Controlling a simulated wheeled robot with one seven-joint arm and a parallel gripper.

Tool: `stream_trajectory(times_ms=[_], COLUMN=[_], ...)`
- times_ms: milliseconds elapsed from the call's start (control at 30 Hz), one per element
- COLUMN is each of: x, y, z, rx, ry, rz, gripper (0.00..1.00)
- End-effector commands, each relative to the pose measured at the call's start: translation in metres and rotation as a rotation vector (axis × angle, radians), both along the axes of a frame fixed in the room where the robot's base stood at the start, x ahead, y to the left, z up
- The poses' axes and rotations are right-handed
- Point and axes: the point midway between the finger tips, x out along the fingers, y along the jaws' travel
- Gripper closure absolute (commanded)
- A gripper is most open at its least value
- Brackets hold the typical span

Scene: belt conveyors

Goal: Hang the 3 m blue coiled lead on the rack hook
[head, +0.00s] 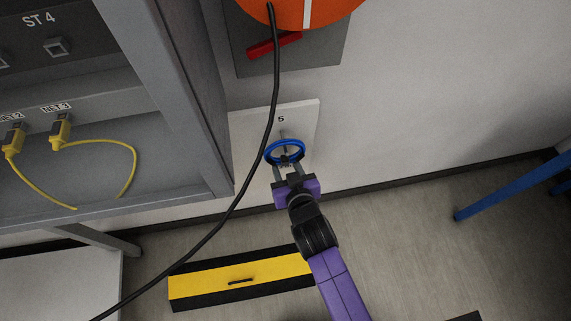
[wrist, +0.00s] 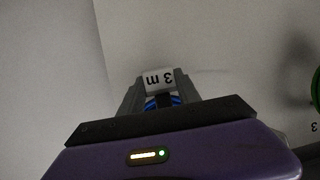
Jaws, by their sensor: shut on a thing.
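The blue coiled lead (head: 270,146) is a small ring held at the tip of my gripper (head: 288,168), in front of a pale wall plate (head: 306,122) marked 5. A thin dark piece, seemingly the rack hook (head: 283,136), shows at the coil's top and inside it. I cannot tell whether the coil is around the hook or only in front of it. In the wrist view my gripper (wrist: 159,92) is shut on the coil, with a white "3 m" tag (wrist: 158,79) upside down between the fingers. Only a little of the blue coil (wrist: 153,104) shows there.
A grey cabinet (head: 208,100) with yellow leads stands at left. A green ring (wrist: 316,90) is at right in the wrist view.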

Motion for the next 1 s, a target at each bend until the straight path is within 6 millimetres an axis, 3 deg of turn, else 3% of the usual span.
stream_trajectory(times_ms=[167, 200, 333, 700, 1000], x=[0.0, 0.0, 0.0, -0.004, -0.043], y=[0.0, 0.0, 0.0, -0.001, -0.016], z=[0.001, 0.001, 0.001, 0.002, 0.021], rx=[0.001, 0.001, 0.0, 0.0, 0.001], ry=[-0.002, -0.002, -0.001, 0.0, 0.001], rz=[0.0, 0.0, 0.0, 0.0, 0.0], gripper=[1.0, 0.59, 0.35, 0.35, 0.35])
